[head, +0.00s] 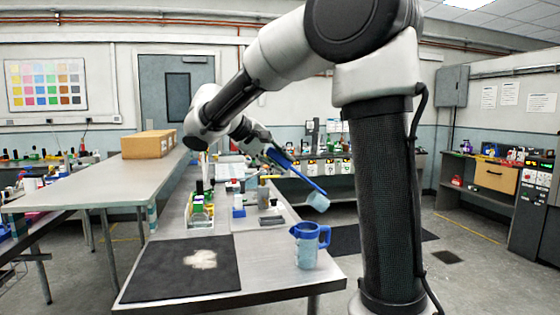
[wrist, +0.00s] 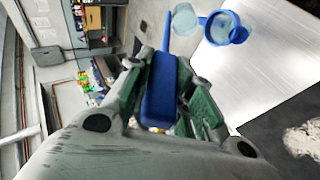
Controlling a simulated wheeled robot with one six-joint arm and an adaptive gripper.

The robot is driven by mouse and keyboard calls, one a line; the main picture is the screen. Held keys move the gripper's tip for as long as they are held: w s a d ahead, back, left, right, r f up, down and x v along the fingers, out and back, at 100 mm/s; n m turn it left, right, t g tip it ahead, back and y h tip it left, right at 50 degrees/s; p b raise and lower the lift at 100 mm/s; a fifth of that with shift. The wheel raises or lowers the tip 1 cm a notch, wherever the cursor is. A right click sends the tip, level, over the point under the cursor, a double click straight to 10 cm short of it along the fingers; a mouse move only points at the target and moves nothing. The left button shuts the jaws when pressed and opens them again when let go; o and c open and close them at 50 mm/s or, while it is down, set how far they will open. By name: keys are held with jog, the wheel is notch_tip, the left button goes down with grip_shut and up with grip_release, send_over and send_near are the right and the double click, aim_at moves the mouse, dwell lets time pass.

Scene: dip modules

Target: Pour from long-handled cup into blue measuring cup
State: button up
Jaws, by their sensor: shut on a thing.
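My gripper (head: 272,150) is shut on the blue handle of the long-handled cup (head: 318,201). The handle slopes down to the right in the head view, with the pale, translucent cup at its low end. The cup is in the air, above the blue measuring cup (head: 306,247) in the picture and apart from it. The measuring cup stands upright near the table's right front corner, its handle to the right. In the wrist view the handle (wrist: 160,92) lies between my green-sided fingers, and the pale cup (wrist: 185,20) appears just left of the measuring cup (wrist: 222,28). What the cups hold is unclear.
A black mat (head: 180,272) with a pale spill-like patch (head: 201,259) covers the table's left front. Bottles and a glass container (head: 200,213) stand behind it. A cardboard box (head: 148,144) sits on the bench at left. Bare metal tabletop (head: 262,250) lies between mat and measuring cup.

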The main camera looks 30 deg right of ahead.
jog(key=shift+a+f, duration=0.1)
jog(key=shift+f, duration=0.05)
jog(key=shift+w+a+f+n+g+h, duration=0.15)
jog(key=shift+a+f+h, duration=0.4)
jog(key=shift+f, duration=0.35)
jog(key=shift+w+a+f+n+g+h, duration=0.15)
jog(key=shift+a+f+h, duration=0.4)
jog(key=shift+f, duration=0.35)
jog(key=shift+f, duration=0.15)
dwell(0.6)
jog(key=shift+w+a+f+h, duration=0.1)
jog(key=shift+a+f+h, duration=0.25)
jog(key=shift+f, duration=0.3)
jog(key=shift+w+a+f+h, duration=0.1)
jog(key=shift+a+f+h, duration=0.25)
jog(key=shift+f, duration=0.35)
jog(key=shift+w+a+f+h, duration=0.1)
jog(key=shift+a+f+h, duration=0.25)
jog(key=shift+f, duration=0.3)
dwell(0.4)
